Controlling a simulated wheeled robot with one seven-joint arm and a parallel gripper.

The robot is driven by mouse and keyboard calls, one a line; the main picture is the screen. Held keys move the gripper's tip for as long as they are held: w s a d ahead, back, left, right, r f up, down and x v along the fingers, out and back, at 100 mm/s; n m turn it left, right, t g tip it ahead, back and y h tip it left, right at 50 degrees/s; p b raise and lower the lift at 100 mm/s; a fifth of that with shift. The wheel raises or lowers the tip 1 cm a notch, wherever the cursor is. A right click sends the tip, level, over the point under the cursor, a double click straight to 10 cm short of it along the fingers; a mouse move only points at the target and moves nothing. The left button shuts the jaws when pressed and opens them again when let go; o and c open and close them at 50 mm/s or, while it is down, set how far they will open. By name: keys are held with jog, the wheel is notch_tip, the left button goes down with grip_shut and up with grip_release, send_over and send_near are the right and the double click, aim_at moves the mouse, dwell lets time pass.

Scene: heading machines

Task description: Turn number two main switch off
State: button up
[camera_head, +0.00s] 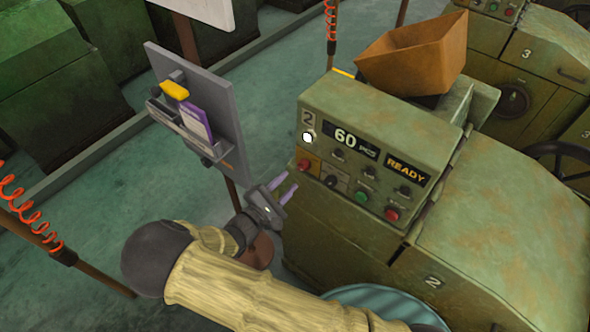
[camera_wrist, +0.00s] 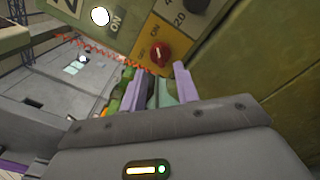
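The main switch (camera_head: 304,165) is a red knob on a yellow plate at the lower left of the green machine panel marked 2. In the wrist view the knob (camera_wrist: 160,53) sits just beyond and between my fingertips; its pale mark appears to point up toward ON. The round lamp (camera_head: 307,136) above it glows white; it also shows in the wrist view (camera_wrist: 100,16) beside an ON label. My gripper (camera_head: 284,187) is open with its purple fingers apart, empty, just left of and below the switch. I see no contact with the knob.
The panel has a 60 PCS display (camera_head: 354,141), a READY sign (camera_head: 406,171), black knobs, a green button (camera_head: 361,198) and a red button (camera_head: 392,214). A grey board (camera_head: 192,110) on a post stands left. An orange hopper (camera_head: 418,55) is on top.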

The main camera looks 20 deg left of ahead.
aim_at(300, 170)
jog(key=p+x, duration=0.1)
jog(key=x, duration=0.3)
jog(key=shift+w+d, duration=0.1)
jog(key=shift+w, duration=0.2)
grip_shut()
